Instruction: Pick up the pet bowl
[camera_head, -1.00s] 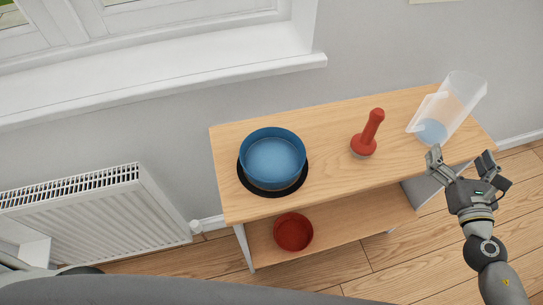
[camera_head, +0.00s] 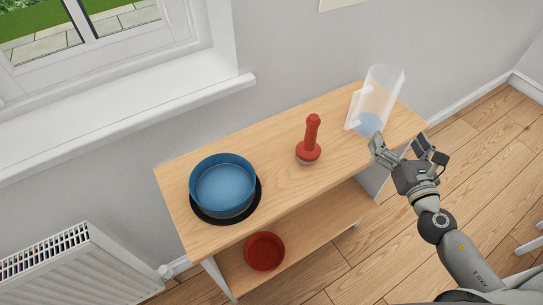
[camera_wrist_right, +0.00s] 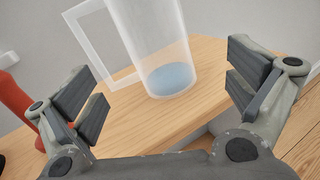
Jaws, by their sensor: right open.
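A blue round bowl (camera_head: 224,188) sits on a black round base (camera_head: 257,200) at the left of the shelf unit's top. A smaller red bowl (camera_head: 264,251) stands on the lower shelf below. I cannot tell for sure which is the pet bowl. My right gripper (camera_head: 403,148) is open and empty by the right end of the top, close to a clear pitcher; in the right wrist view the pitcher (camera_wrist_right: 158,45) shows between and beyond the open fingers (camera_wrist_right: 170,90). Neither bowl is clearly visible in that view. My left gripper is out of view.
The clear pitcher with a bluish bottom (camera_head: 376,98) stands at the right end of the wooden shelf unit (camera_head: 270,155). A red plunger-like object (camera_head: 311,135) stands mid-top. A radiator (camera_head: 75,270) and window sill (camera_head: 120,115) are at left. Floor at right is mostly free.

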